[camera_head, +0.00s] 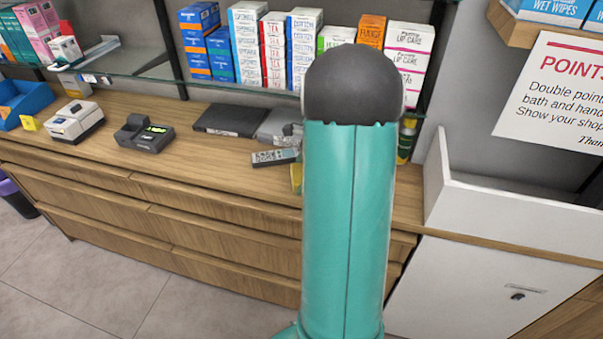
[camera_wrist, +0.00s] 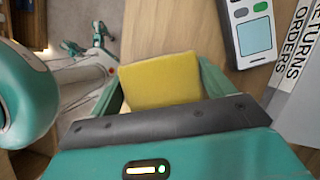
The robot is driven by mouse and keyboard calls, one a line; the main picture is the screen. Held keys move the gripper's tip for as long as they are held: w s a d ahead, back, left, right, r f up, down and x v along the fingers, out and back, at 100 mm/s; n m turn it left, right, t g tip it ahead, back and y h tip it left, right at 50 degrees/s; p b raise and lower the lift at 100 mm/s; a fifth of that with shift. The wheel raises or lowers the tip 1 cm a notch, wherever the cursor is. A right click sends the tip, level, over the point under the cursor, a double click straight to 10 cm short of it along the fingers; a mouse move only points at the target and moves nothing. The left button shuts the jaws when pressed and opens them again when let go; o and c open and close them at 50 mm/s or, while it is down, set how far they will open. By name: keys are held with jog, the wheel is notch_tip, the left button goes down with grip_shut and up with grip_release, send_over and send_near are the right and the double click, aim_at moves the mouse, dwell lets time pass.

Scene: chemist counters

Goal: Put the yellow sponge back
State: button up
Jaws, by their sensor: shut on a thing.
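The yellow sponge (camera_wrist: 160,80) is between the two teal fingers of my gripper (camera_wrist: 162,86) in the wrist view, and the gripper is shut on it. Wood shows beside the sponge; I cannot tell whether the sponge touches it. In the head view my teal arm hides the gripper and most of what is behind it. A yellow sliver (camera_head: 296,178) shows at the arm's left edge, probably the sponge, over the wooden counter (camera_head: 215,165).
A grey handheld device (camera_head: 275,157) lies close left of the arm. Dark and grey binders (camera_head: 230,119), a card terminal (camera_head: 145,134), a label printer (camera_head: 75,121) and a blue bin (camera_head: 22,102) stand further left. A green-black bottle (camera_head: 407,138) and a white-walled unit (camera_head: 500,205) are on the right.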

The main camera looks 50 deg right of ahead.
jog(key=o, duration=0.9)
jog(key=v, duration=0.7)
jog(key=shift+r, duration=0.35)
jog(key=a+r+n+h, duration=0.1)
jog(key=a+r+n, duration=0.4)
jog(key=a, duration=0.4)
jog(key=a+r+n+h, duration=0.1)
jog(key=a+r+n, duration=0.4)
jog(key=a, duration=0.5)
jog(key=s+a+n+t, duration=0.1)
jog(key=s+a+n, duration=0.2)
jog(key=a+n, duration=0.2)
jog(key=s+a+n+h, duration=0.1)
jog(key=s+a+n, duration=0.2)
jog(key=a+n, duration=0.2)
jog(key=s+a+n+t, duration=0.1)
jog(key=s+a+n, duration=0.2)
jog(key=a+n, duration=0.3)
jog(key=shift+s+a+r+t+h, duration=0.15)
jog(key=shift+a+r+t+h, duration=0.15)
jog(key=shift+r, duration=0.1)
